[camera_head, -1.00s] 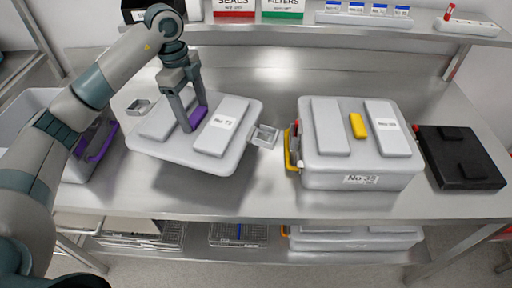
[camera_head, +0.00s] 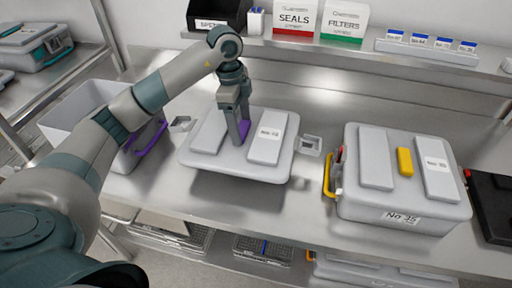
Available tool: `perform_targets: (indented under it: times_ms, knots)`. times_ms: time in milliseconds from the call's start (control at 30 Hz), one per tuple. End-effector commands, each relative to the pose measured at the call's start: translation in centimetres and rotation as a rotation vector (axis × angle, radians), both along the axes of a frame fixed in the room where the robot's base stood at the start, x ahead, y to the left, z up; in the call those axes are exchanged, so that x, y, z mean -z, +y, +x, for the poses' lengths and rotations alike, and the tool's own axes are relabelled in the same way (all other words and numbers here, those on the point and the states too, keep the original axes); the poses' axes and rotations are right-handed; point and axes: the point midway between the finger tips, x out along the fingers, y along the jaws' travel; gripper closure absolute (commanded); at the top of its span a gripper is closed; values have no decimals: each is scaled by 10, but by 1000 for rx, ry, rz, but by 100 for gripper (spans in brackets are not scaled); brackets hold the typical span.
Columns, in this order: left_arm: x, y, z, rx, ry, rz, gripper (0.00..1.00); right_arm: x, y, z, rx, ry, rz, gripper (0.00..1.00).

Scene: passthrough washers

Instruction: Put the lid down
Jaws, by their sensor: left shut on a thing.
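The grey lid (camera_head: 208,162) has two raised panels, a white label and a purple handle (camera_head: 243,128) in its middle. My left gripper (camera_head: 240,140) comes down from above and is shut on the purple handle. The lid looks roughly level over the steel bench (camera_head: 310,235); I cannot tell for sure whether it touches the bench. An open grey container (camera_head: 82,104) with a purple latch handle (camera_head: 150,148) stands to the left, partly behind my left arm. My right gripper is not in view.
A closed grey container (camera_head: 350,200) with a yellow handle and a "No 35" label stands to the right. A black case (camera_head: 490,205) is at the far right. Small metal brackets lie on both sides of the lid (camera_head: 309,145). A shelf (camera_head: 480,80) with boxes runs along the back.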

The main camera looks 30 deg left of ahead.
Motion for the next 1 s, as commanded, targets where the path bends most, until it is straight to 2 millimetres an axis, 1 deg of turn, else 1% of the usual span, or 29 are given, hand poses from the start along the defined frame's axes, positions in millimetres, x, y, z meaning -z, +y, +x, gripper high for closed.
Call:
perform_targets:
  times_ms: [33,233,367,733,1000]
  knots:
    - [5,0,-1,-1,3,-1,77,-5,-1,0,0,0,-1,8]
    - [31,0,0,-1,1,0,77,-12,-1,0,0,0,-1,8]
    - [37,0,1,0,-2,-1,77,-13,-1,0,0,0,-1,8]
    - [41,0,0,1,-1,-1,77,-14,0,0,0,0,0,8]
    - [68,0,0,0,1,-1,77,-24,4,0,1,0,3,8]
